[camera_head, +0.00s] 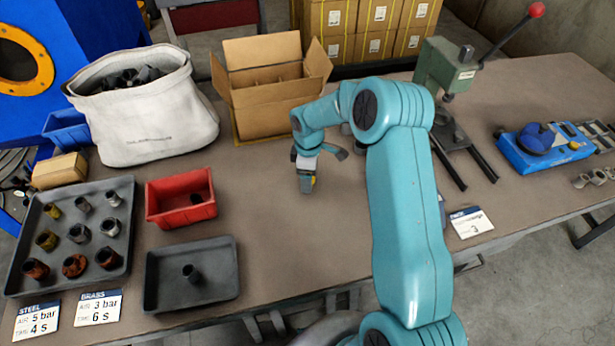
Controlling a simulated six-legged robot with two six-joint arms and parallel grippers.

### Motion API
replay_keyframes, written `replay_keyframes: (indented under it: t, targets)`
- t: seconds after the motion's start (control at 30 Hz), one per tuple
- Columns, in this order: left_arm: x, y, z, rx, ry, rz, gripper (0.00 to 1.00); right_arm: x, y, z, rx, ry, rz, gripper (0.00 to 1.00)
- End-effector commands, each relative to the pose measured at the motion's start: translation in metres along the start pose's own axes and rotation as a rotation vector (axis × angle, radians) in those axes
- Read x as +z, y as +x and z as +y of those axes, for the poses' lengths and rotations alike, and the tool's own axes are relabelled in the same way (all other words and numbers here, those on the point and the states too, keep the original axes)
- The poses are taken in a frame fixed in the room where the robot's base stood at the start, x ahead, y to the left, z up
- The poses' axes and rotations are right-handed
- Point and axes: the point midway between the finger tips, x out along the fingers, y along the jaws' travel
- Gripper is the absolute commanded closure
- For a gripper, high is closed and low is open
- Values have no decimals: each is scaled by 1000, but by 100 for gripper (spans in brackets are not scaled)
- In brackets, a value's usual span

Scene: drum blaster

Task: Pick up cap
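My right arm comes in from the bottom right and reaches over the table. Its gripper (307,187) points down over the middle of the table, in front of the cardboard box. Its fingers look close together, with a small yellow patch between or beside them; I cannot tell whether they hold something. No part is clearly recognizable as the cap. A dark, short cylindrical part (192,273) stands in the black tray (165,293), and another dark part (197,198) lies in the red bin (165,212). Both are left of the gripper. My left gripper is not in view.
A grey tray (22,275) with several metal fittings lies at left. A white sack (150,125) and an open cardboard box (262,112) stand behind. A green press (445,68) and a blue device (541,145) are at right. Table between bin and gripper is clear.

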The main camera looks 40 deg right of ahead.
Motion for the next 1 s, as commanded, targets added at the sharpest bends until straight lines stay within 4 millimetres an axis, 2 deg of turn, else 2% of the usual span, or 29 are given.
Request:
replay_keyframes:
  t: [0.07,0.23,0.27,0.57,0.73,0.87,1.0]
  targets:
    - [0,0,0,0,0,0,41,0,0,0,0,0,0,27]
    - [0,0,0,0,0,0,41,0,-1,0,0,0,0,79]
    - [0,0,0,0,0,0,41,0,-1,0,0,0,0,85]
    - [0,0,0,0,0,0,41,0,-2,0,1,0,0,85]
    - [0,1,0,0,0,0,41,0,-15,1,3,0,0,85]
    - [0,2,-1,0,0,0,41,-1,-40,1,5,0,2,85]
    - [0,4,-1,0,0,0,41,-1,-81,2,7,1,4,85]
